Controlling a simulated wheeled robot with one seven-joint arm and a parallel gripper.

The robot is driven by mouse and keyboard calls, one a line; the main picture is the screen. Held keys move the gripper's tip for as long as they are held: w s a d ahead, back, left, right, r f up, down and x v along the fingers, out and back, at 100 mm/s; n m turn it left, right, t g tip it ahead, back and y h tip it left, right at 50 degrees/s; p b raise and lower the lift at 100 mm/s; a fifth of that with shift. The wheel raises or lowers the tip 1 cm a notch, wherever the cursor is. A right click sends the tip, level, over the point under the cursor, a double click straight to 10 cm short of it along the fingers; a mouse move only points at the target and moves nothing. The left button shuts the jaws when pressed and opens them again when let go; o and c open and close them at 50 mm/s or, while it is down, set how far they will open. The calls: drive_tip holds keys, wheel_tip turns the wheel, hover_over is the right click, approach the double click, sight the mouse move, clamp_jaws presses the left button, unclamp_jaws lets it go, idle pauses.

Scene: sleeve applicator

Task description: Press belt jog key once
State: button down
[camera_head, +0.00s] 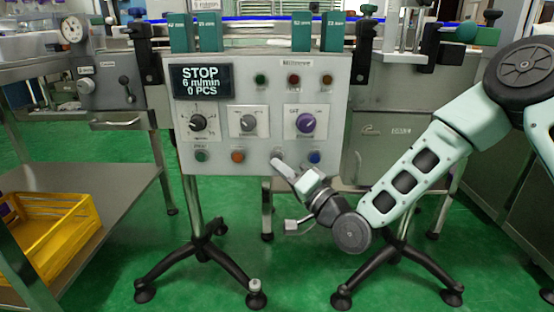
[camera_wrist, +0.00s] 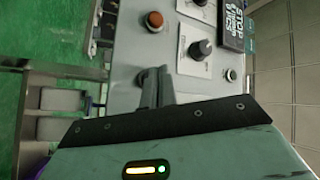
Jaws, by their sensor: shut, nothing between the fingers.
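The white control panel (camera_head: 267,72) stands on a two-legged stand, with a lower row of round keys. From left these are a green key (camera_head: 201,156), an orange key (camera_head: 238,156), one mostly hidden behind my fingertips, and a blue key (camera_head: 314,157). Their labels are too small to read, so I cannot tell which is belt jog. My gripper (camera_head: 279,164) is shut and empty, its tips at the hidden key. In the wrist view, the closed fingers (camera_wrist: 157,88) are beside a dark key (camera_wrist: 140,77), below the orange key (camera_wrist: 154,20). Whether they touch is unclear.
The display (camera_head: 202,82) reads STOP, 6 m/min, 0 PCS. A yellow crate (camera_head: 60,232) is on the left shelf. Green floor is free in front.

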drive_tip(key=shift+w, duration=0.15)
drive_tip(key=shift+w, duration=0.25)
drive_tip(key=shift+w, duration=0.4)
idle(0.8)
drive_tip(key=shift+s, duration=0.85)
drive_tip(key=shift+s, duration=2.5)
drive_tip(key=shift+a, duration=0.1)
